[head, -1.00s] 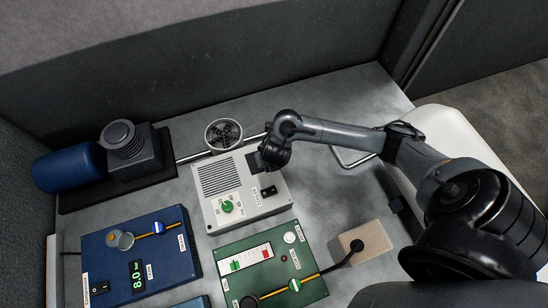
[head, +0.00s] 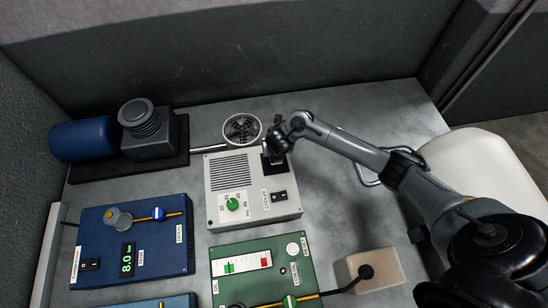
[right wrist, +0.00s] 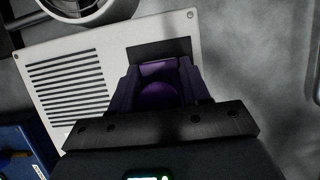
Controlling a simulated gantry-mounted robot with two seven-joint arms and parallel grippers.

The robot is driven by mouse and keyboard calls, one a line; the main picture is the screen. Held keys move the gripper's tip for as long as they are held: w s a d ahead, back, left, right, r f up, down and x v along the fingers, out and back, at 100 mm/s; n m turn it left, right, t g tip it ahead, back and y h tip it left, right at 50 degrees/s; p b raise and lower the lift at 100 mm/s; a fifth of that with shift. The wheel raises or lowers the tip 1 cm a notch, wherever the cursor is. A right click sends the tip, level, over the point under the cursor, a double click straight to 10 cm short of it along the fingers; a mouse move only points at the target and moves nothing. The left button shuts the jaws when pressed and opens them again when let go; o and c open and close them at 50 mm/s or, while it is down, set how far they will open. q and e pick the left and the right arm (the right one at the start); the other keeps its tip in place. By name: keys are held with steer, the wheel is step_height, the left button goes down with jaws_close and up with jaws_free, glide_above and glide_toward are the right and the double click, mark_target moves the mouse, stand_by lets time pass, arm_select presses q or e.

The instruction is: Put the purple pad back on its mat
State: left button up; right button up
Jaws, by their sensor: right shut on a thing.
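The purple pad (right wrist: 160,92) shows in the right wrist view, between the fingers of my right gripper (right wrist: 160,78). The gripper is shut on it. In the head view my right gripper (head: 276,143) is at the upper right corner of the white unit, and the pad cannot be made out there. A black rectangular mat (right wrist: 148,52) lies on the white unit's face, just beyond the pad in the right wrist view. It also shows in the head view (head: 272,162) below the gripper. I cannot tell the gap between pad and mat. My left gripper is not in view.
The white unit (head: 224,205) has a vent, a green knob and a black switch. A fan (head: 242,130) stands behind it. A blue panel (head: 95,225) is at left and a green panel (head: 235,255) in front. A beige block (head: 385,275) sits at front right.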

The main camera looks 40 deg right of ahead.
steer(key=shift+w+f, duration=0.3)
step_height(320, 180, down, 3)
steer(key=shift+f+b, duration=0.1)
steer(key=shift+b, duration=0.6)
steer(key=shift+f, duration=0.25)
steer(key=shift+f, duration=0.15)
steer(key=o, duration=1.2)
